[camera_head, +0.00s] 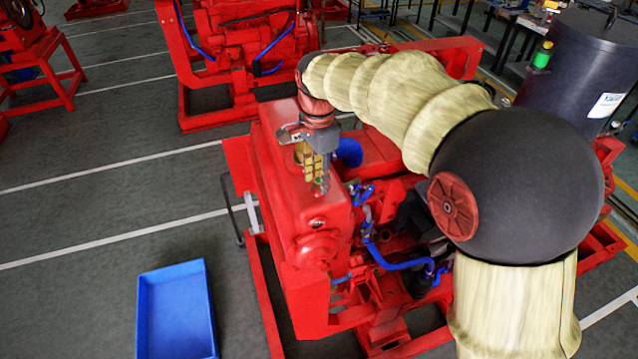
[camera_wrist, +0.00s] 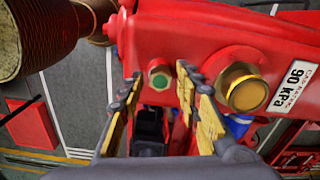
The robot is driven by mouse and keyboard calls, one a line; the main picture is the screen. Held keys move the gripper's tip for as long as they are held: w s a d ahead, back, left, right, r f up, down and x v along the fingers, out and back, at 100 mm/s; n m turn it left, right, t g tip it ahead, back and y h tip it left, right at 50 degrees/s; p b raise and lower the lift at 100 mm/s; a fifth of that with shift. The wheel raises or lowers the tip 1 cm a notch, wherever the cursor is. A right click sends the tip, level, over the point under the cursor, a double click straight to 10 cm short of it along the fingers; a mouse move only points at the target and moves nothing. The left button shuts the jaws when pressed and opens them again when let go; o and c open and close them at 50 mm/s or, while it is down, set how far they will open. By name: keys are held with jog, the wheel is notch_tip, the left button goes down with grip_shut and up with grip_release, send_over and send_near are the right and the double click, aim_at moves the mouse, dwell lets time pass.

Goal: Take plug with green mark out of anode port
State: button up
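The port itself is hidden by the plug.
A large brass cap (camera_wrist: 246,94) stands right of the plug, close to the right finger, beside a "90 kPa" label (camera_wrist: 294,88). Blue hoses (camera_head: 385,258) run along the engine. An empty blue tray (camera_head: 178,312) lies on the floor at lower left. Open floor lies left of the engine.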

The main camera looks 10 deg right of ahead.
jog(key=shift+m, duration=1)
jog(key=shift+c, duration=0.5)
jog(key=c, duration=0.8)
